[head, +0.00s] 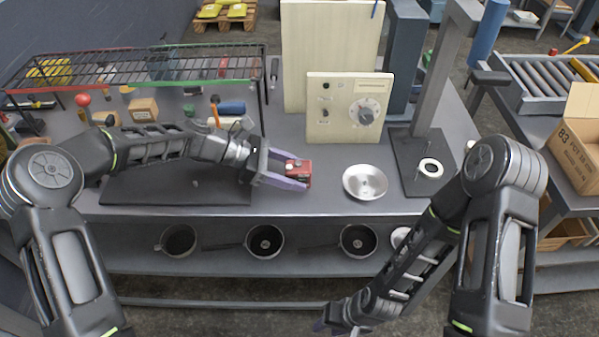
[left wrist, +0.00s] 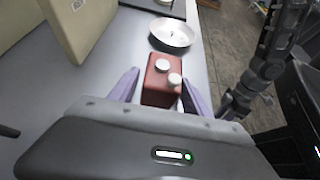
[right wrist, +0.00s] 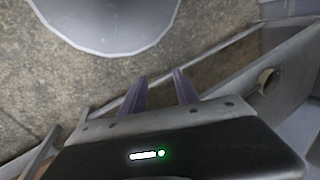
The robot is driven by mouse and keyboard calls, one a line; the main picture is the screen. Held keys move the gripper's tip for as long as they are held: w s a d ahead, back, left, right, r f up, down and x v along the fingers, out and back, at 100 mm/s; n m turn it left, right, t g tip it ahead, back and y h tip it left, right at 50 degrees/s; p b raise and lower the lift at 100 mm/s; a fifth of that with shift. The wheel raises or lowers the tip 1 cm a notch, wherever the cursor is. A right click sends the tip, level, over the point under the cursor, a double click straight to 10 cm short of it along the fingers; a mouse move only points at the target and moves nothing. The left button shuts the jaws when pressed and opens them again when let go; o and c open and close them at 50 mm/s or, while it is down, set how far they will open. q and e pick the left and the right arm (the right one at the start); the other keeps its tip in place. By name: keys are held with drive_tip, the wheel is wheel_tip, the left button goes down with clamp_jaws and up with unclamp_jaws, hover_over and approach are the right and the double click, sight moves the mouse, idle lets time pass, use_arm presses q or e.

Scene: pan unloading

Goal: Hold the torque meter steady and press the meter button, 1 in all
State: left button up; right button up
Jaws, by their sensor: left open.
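A small red box with two round white knobs, which seems to be the torque meter (head: 299,168), sits at the front of the grey workbench. It also shows in the left wrist view (left wrist: 155,91), with one knob on its top (left wrist: 162,66) and another near its right edge (left wrist: 174,80). I cannot tell which knob is the button. My left gripper (head: 292,171) is open, with one finger on each side of the red box; contact is not clear. My right gripper (head: 330,325) is low, in front of the bench. Its fingers (right wrist: 159,73) are apart and empty.
A metal dish (head: 365,182) lies right of the red box. A cream panel with a dial (head: 349,108) stands behind it. A black stand (head: 412,150) is further right. A wire rack (head: 150,68) spans the back left. Pans (head: 265,242) sit on the lower shelf.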

use_arm(q)
drive_tip(key=c, duration=0.8)
use_arm(e)
drive_tip(key=shift+c, duration=0.3)
clamp_jaws()
idle(1.0)
